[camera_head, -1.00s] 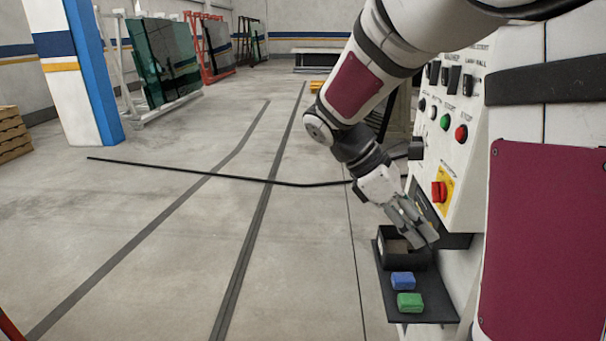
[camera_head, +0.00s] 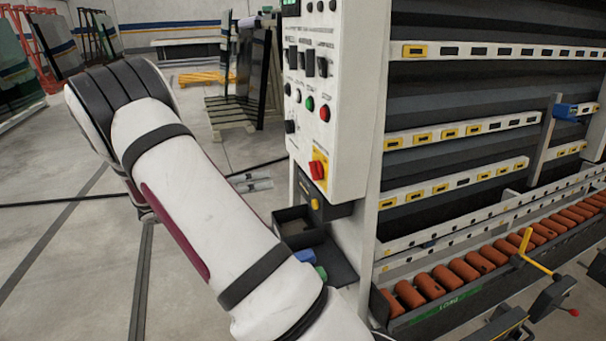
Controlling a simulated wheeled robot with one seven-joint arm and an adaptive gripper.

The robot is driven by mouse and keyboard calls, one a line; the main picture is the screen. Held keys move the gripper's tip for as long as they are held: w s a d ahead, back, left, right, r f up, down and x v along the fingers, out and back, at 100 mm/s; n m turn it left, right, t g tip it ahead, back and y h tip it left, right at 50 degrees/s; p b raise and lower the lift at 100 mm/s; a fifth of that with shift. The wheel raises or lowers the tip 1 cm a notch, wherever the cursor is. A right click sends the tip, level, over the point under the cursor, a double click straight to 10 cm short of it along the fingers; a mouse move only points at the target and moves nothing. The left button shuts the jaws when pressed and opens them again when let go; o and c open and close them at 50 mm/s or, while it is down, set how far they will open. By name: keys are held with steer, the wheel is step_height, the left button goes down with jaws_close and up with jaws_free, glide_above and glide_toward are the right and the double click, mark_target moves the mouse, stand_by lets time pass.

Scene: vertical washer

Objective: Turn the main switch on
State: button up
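The main switch (camera_head: 318,168) is a red rotary handle on a yellow plate, low on the front of the white control panel (camera_head: 345,110). My gripper (camera_head: 268,182) shows only in part, as light grey fingers past the edge of my own arm. It is to the left of the switch and a little lower in the picture, apart from it with a visible gap. The fingers point right, toward the panel side. The rest of the gripper is hidden behind my arm, and I cannot tell how far the fingers are apart. Nothing shows between them.
A green button (camera_head: 310,103) and a red button (camera_head: 325,113) sit above the switch. Below is a dark shelf (camera_head: 340,268) with a black open box (camera_head: 293,222) and small coloured blocks, partly hidden by my arm. The washer's orange rollers (camera_head: 465,268) run to the right.

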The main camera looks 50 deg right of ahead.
mark_target(315, 171)
steer(key=p+x, duration=0.2)
steer(key=x, duration=1)
steer(key=shift+s, duration=0.15)
jaws_close()
